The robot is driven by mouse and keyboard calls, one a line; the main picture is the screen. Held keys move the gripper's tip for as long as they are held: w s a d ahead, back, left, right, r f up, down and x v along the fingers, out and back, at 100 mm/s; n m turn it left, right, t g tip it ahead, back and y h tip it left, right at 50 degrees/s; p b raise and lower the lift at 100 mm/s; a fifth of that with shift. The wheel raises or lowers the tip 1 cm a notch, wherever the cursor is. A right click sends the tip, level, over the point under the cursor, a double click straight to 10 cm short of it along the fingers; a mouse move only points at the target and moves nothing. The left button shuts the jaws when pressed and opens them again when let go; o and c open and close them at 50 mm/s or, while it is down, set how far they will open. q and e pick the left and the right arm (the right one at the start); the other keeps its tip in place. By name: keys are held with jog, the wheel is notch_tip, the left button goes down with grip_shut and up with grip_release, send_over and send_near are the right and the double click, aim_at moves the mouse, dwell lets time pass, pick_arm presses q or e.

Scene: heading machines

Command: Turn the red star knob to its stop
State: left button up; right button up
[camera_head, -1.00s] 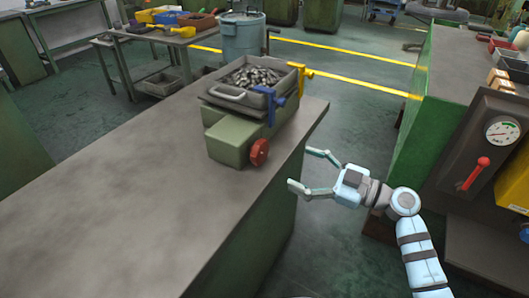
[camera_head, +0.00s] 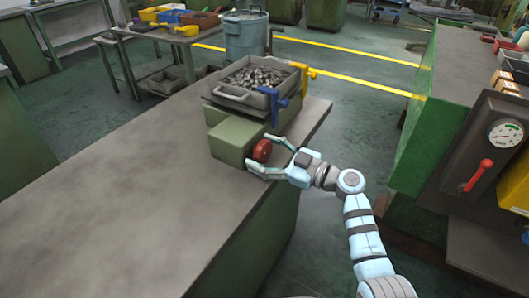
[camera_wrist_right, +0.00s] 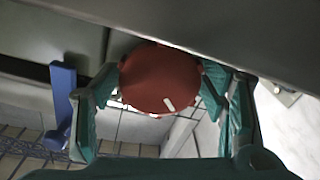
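The red star knob (camera_head: 262,150) is on the right end of a green block (camera_head: 235,140) on the bench. My right gripper (camera_head: 270,157) has come in from the right, one finger on each side of the knob. In the right wrist view the knob (camera_wrist_right: 160,78) fills the upper middle, a short white mark at its lower right. The fingers of the right gripper (camera_wrist_right: 158,95) are spread around it. The left finger looks slightly apart from the knob; the right finger is at its edge, and contact cannot be told. My left gripper is not in view.
A grey tray of metal parts (camera_head: 255,82) stands behind the block, with a blue clamp (camera_head: 272,107) and a yellow clamp (camera_head: 306,74) at its side. The grey bench top (camera_head: 130,215) is clear at left. A machine with a gauge and red lever (camera_head: 478,175) stands at right.

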jog(key=c, duration=0.7)
jog(key=shift+f, duration=0.1)
jog(key=shift+m+b, duration=0.75)
jog(key=shift+m, duration=0.25)
jog(key=shift+m+b, duration=0.35)
jog(key=shift+m, duration=1.35)
jog(key=shift+m+b, duration=0.3)
jog(key=shift+m, duration=0.4)
